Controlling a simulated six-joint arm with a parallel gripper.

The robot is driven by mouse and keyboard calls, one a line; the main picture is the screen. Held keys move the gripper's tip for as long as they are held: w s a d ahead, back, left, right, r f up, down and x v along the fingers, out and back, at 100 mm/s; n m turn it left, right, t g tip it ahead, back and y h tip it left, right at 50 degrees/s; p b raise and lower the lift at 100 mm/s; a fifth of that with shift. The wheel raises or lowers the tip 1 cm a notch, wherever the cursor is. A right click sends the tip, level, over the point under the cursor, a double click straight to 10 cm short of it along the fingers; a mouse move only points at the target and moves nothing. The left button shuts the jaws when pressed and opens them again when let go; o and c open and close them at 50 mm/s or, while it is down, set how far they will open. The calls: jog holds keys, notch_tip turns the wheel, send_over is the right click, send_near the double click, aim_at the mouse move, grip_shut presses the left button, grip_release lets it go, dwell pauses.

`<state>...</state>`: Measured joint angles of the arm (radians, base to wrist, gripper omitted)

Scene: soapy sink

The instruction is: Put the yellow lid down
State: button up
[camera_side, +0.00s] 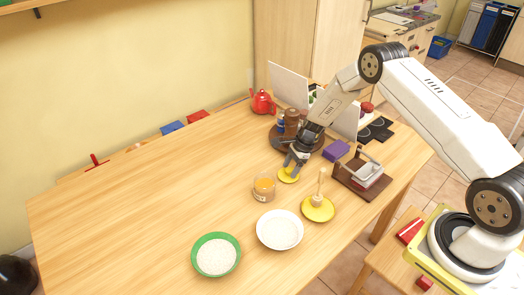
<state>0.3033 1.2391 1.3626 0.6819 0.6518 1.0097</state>
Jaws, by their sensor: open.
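The yellow lid (289,176) is a small yellow disc at table level, just below my gripper's fingers. My gripper (292,166) is open and points down at the lid, with its fingertips right above or at it. I cannot tell whether the fingertips touch the lid. Part of the lid's upper edge is hidden behind the fingers.
A glass jar with orange contents (264,187) stands left of the lid. A yellow dish with a wooden tool (318,209), a white bowl (280,230) and a green bowl (234,262) are nearer. A purple block (336,150) lies right. The table's left half is clear.

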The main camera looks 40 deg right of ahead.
jog(key=v, duration=1.1)
jog(key=shift+r, duration=0.35)
jog(key=shift+s, duration=0.1)
jog(key=s+a+r+n+h, duration=0.1)
jog(key=s+a+r+n, duration=0.3)
jog(key=s+n, duration=0.3)
jog(key=s+a+r+n+h, duration=0.2)
jog(key=s+a+r+n, duration=0.2)
jog(key=s+n, duration=0.3)
jog(key=s+a+r+n+t+h, duration=0.1)
jog(key=s+a+r+n, duration=0.4)
jog(key=s+n, duration=0.2)
jog(key=shift+n, duration=0.3)
